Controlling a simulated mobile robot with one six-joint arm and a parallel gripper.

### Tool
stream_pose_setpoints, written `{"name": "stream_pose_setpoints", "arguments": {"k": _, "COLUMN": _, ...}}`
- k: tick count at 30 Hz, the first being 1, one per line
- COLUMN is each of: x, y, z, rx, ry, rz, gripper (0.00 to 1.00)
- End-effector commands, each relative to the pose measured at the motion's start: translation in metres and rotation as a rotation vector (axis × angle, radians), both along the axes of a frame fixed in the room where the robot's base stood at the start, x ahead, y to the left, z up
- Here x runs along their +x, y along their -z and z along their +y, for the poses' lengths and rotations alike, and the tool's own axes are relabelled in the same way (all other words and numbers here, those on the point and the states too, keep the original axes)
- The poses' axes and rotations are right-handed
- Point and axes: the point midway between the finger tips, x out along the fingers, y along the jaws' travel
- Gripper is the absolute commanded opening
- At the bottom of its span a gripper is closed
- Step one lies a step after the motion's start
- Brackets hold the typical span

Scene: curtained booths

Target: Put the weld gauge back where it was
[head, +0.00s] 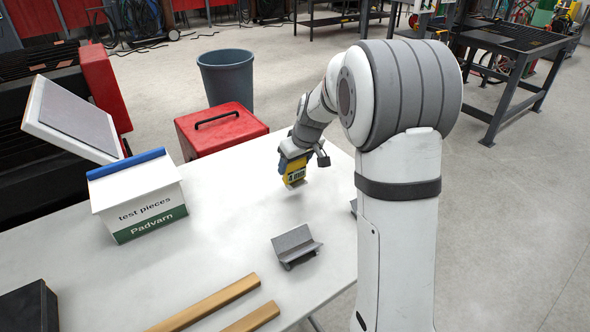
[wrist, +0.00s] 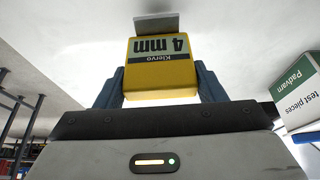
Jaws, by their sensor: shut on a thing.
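The weld gauge (wrist: 160,74) is a yellow block with a pale label reading "4 mm" and "Klervo", and a grey plate at its end. My gripper (wrist: 160,88) is shut on it, one dark blue finger on each side. In the head view the gauge (head: 295,177) hangs from my gripper (head: 292,168) above the back right part of the white table (head: 225,225). It appears clear of the tabletop, with a faint shadow below. My arm covers part of the table's right side.
A white and green "test pieces Padvarn" box (head: 138,205) with a blue-edged lid stands at left. A grey angled metal piece (head: 296,245) and two wooden strips (head: 210,302) lie in front. A black box (head: 28,308) is front left. A red case (head: 220,128) stands behind the table.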

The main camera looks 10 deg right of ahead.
Motion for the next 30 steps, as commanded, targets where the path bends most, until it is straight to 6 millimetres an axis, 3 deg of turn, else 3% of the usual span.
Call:
{"name": "stream_pose_setpoints", "arguments": {"k": 5, "x": 0.000, "y": 0.025, "z": -0.001, "rx": 0.000, "ry": 0.002, "rz": 0.002, "gripper": 0.33}}
{"name": "stream_pose_setpoints", "arguments": {"k": 16, "x": 0.000, "y": 0.030, "z": -0.002, "rx": 0.001, "ry": 0.004, "rz": 0.000, "gripper": 0.33}}
{"name": "stream_pose_setpoints", "arguments": {"k": 17, "x": 0.000, "y": 0.029, "z": -0.002, "rx": 0.000, "ry": 0.004, "rz": 0.001, "gripper": 0.65}}
{"name": "stream_pose_setpoints", "arguments": {"k": 24, "x": 0.000, "y": 0.029, "z": -0.002, "rx": 0.000, "ry": 0.004, "rz": 0.001, "gripper": 0.85}}
{"name": "stream_pose_setpoints", "arguments": {"k": 30, "x": 0.000, "y": 0.029, "z": -0.003, "rx": 0.001, "ry": 0.005, "rz": 0.001, "gripper": 0.85}}
